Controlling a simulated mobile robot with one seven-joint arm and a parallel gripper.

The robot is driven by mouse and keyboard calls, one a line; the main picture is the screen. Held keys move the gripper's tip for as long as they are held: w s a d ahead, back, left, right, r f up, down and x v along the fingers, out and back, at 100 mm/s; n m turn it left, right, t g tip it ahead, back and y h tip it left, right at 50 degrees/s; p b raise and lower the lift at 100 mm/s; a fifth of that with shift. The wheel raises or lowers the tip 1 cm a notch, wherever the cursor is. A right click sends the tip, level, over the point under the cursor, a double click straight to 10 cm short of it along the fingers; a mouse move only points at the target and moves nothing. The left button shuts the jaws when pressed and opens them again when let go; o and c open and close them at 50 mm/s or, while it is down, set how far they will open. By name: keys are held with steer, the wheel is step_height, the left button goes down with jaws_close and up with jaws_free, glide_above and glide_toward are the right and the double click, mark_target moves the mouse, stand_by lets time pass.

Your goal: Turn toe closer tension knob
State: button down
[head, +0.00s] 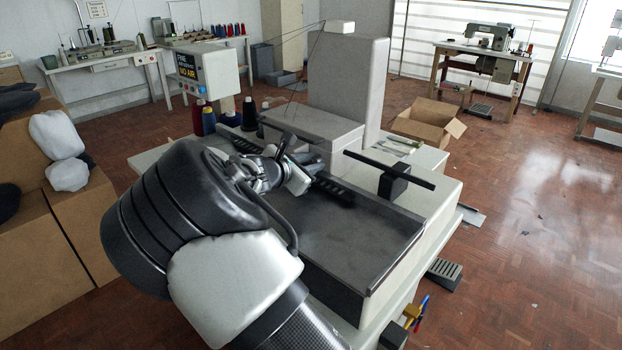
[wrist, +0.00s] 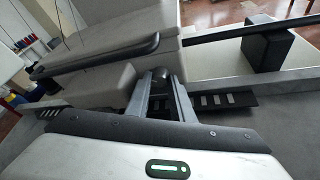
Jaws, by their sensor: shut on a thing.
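My gripper (head: 297,179) reaches over the grey sewing machine (head: 350,235), near the foot of its raised housing. In the wrist view the two fingers of my gripper (wrist: 160,82) point away from the camera and are shut on a small dark rounded knob (wrist: 160,75). Only the knob's top shows between the fingertips; its base is hidden. In the head view my arm and gripper hide the knob. I cannot tell how far the knob is turned.
A dark bar (wrist: 95,57) runs close left of the fingers in the wrist view. Black slotted strips (wrist: 225,99) lie beside them. A black T-shaped bar (head: 390,172) stands to the right. Thread cones (head: 209,120) and a display box (head: 207,70) are behind on the left.

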steer(key=shift+f+m+b, duration=0.3)
steer(key=shift+b, duration=0.75)
steer(key=shift+r+t+y+b, duration=0.3)
steer(key=c, duration=1.8)
jaws_free()
steer(key=shift+s, duration=0.1)
steer(key=p+v, duration=0.3)
steer(key=v, duration=1.4)
steer(key=shift+s+a, duration=0.1)
steer(key=shift+a, duration=0.05)
